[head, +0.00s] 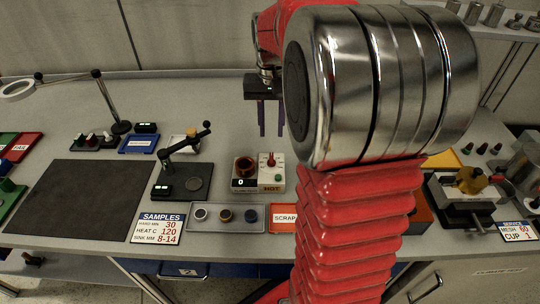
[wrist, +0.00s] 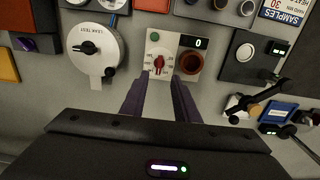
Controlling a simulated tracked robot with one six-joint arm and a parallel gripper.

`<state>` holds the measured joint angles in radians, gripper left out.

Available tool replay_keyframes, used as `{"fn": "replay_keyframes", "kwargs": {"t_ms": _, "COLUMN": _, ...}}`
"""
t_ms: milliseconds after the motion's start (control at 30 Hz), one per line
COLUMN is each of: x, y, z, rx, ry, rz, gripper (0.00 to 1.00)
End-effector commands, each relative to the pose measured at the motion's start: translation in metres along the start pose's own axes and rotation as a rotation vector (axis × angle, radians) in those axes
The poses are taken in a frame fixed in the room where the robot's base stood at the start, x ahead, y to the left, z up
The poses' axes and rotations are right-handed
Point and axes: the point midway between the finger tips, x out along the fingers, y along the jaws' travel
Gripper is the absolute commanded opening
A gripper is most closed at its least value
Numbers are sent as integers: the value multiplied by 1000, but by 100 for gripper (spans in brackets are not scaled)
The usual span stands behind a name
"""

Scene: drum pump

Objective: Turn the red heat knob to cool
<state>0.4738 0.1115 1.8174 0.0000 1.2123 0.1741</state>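The red heat knob (head: 270,160) sits on the white right part of a small heater box (head: 250,186) with a HOT label. In the wrist view the knob (wrist: 159,64) is upright along the picture, with scale marks around it; which end points to a mark is too small to tell. A green button (wrist: 154,37) and a display reading 0 (wrist: 195,43) are on the same box. My gripper (head: 271,130) is open and empty, fingers down, above and behind the box. In the wrist view the knob lies just beyond and between the fingertips (wrist: 158,82), apart from them.
A copper-coloured cup (head: 244,167) stands beside the knob on the box. A black stand with a lever (head: 180,160) is to the left. A tray of samples (head: 226,226) and a red SCRAP tray (head: 284,225) lie in front. A round LEAK TEST device (wrist: 95,48) neighbours the box in the wrist view.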

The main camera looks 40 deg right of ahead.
Motion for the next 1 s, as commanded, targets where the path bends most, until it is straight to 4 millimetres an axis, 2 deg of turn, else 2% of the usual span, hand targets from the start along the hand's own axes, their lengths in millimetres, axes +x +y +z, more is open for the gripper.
{"fn": "replay_keyframes", "kwargs": {"t_ms": 600, "x": 94, "y": 0, "z": 0, "rx": 0, "ry": -3, "rz": 0, "gripper": 28}}
{"fn": "replay_keyframes", "kwargs": {"t_ms": 800, "x": 110, "y": 0, "z": 0, "rx": 0, "ry": -2, "rz": 0, "gripper": 28}}
{"fn": "replay_keyframes", "kwargs": {"t_ms": 1000, "x": 111, "y": 0, "z": 0, "rx": -1, "ry": 0, "rz": 0, "gripper": 28}}
